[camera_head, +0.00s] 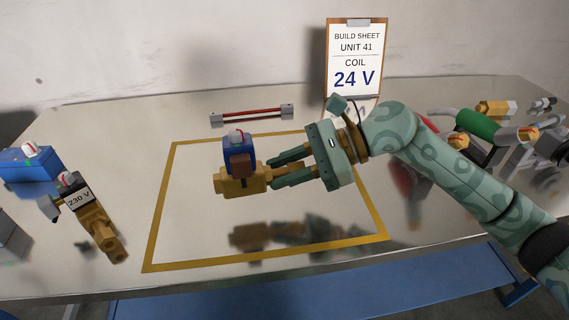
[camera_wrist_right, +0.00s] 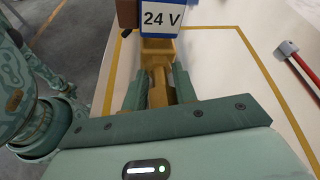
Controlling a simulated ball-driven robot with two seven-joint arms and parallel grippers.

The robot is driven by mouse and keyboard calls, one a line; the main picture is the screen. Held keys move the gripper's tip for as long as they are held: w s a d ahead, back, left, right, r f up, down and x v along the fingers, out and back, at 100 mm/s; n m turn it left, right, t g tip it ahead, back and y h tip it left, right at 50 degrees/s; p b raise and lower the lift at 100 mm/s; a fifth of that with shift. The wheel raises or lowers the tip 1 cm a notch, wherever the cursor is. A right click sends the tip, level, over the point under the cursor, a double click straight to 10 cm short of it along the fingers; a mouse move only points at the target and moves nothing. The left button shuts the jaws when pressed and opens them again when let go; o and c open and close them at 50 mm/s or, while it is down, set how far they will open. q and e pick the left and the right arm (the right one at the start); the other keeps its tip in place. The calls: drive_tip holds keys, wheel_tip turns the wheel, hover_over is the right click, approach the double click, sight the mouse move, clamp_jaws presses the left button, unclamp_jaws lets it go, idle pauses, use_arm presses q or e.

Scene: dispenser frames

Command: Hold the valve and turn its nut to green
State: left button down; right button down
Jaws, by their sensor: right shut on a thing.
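The valve in my right gripper (camera_head: 273,171) has a brass body (camera_head: 226,184), a blue coil (camera_head: 239,158) and a brown block on the coil's side. On top sits a pale nut (camera_head: 237,138) with a red mark; I see no green on it. The right gripper is shut on the brass end of the valve, its fingers along both sides. The valve is upright and appears raised, with its reflection below. In the right wrist view the coil label (camera_wrist_right: 161,19) reads 24 V and the fingers flank the brass stem (camera_wrist_right: 159,88). My left gripper is not in view.
A clipboard sheet (camera_head: 357,55) reads coil 24 V. A 230 V valve (camera_head: 95,225) and a blue unit (camera_head: 28,163) stand at left. A red bar (camera_head: 252,114) lies behind the yellow outline (camera_head: 160,205). Several brass and green parts (camera_head: 478,123) crowd the right. The outlined area is clear.

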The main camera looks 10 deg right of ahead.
sight(285, 206)
drive_tip(key=shift+f, duration=0.45)
drive_tip(key=shift+f+b, duration=0.5)
drive_tip(key=shift+f, duration=0.05)
drive_tip(key=shift+f+b, duration=0.3)
drive_tip(key=shift+f, duration=0.25)
drive_tip(key=shift+f+b, duration=0.55)
drive_tip(key=shift+f, duration=0.75)
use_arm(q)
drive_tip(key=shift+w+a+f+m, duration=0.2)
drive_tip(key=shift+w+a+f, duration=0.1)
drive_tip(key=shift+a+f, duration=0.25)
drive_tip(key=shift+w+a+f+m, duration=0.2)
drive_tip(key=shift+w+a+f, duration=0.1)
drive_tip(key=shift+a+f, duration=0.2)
use_arm(e)
drive_tip(key=shift+f, duration=0.1)
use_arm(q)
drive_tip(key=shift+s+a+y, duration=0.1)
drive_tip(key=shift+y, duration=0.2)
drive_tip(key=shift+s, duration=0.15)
